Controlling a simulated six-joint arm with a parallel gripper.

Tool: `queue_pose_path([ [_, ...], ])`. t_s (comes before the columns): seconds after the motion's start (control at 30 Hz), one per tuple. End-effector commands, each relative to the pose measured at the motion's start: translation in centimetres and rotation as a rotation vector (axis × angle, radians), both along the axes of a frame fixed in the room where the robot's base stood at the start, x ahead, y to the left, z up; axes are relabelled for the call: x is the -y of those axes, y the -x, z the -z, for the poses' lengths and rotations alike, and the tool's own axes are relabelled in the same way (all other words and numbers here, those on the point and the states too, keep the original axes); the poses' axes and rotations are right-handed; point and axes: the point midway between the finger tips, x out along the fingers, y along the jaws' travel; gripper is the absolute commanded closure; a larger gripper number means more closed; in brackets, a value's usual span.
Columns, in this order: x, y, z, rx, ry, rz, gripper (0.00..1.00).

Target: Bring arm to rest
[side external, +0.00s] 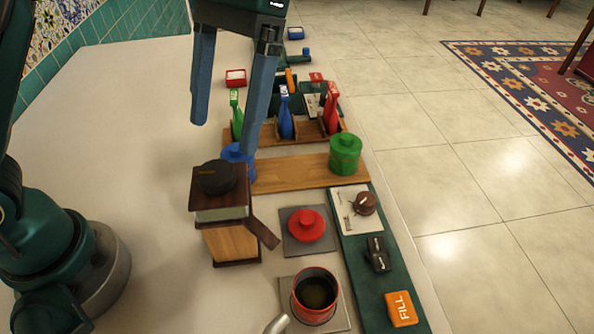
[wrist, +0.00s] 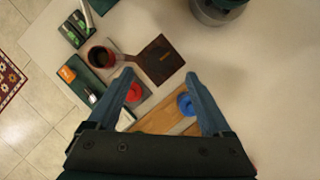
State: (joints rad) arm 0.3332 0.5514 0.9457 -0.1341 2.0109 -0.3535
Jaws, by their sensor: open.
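My gripper (side external: 220,137) hangs at the upper left of the side external view, with its two blue-grey fingers wide apart and nothing between them. It also shows open in the wrist view (wrist: 158,75). A wooden box with a dark round knob (side external: 215,178) and a side chute stands below the fingers; its dark top shows in the wrist view (wrist: 160,60). A red pot (side external: 315,312) with dark contents stands at the bottom, also in the wrist view (wrist: 100,57). A red lid (side external: 306,224) lies on a grey tile.
A green canister (side external: 345,155) and a blue canister (side external: 238,170), partly hidden by a finger, stand on a wooden board (side external: 295,175). Behind is a rack (side external: 265,133) with coloured handles. An orange FILL button (side external: 402,308) is at the right edge. The left tabletop is clear.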

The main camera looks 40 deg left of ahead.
Motion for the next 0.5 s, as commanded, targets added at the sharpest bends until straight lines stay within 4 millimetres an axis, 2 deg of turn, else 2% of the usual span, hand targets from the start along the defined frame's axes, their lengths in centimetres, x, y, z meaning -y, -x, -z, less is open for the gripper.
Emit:
queue_pose_path([
  [0.13, -0.7, 0.0, -1.6, 0.056, 0.019, -0.028, 0.16],
  [0.3, -2.9, 1.8, -4.1, 0.145, 0.036, -0.091, 0.16],
  [0.5, -5.4, 3.9, -4.6, 0.309, 0.058, -0.146, 0.16],
])
